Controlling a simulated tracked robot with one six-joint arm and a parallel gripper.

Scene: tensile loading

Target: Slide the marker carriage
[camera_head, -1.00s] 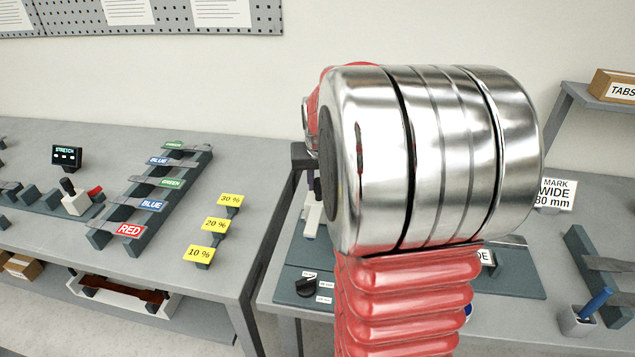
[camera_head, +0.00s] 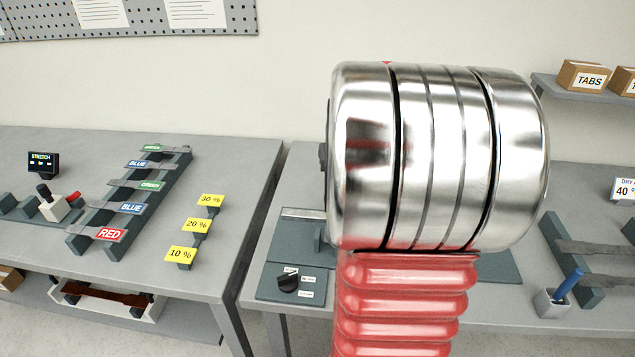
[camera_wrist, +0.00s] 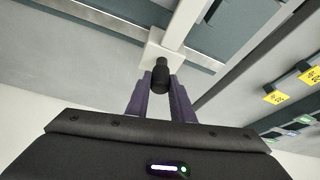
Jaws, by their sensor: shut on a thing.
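The marker carriage (camera_wrist: 152,52) is a white block on a pale rail, seen in the wrist view, with a black knob (camera_wrist: 160,77) standing out from it. My gripper (camera_wrist: 160,90) has its two dark purple fingers closed around the knob, one on each side. In the head view my silver and red arm covers the carriage, the knob and the gripper. Part of the marking station's dark base (camera_head: 275,275) shows left of my arm, with a light rail end (camera_head: 302,213) above it.
A black rotary dial (camera_head: 288,282) sits on the base's front left corner. The left table holds yellow percent signs (camera_head: 196,225) and a rack (camera_head: 135,205) of labelled strips. On the right stand a cup with a blue pen (camera_head: 560,295) and another rack (camera_head: 590,255).

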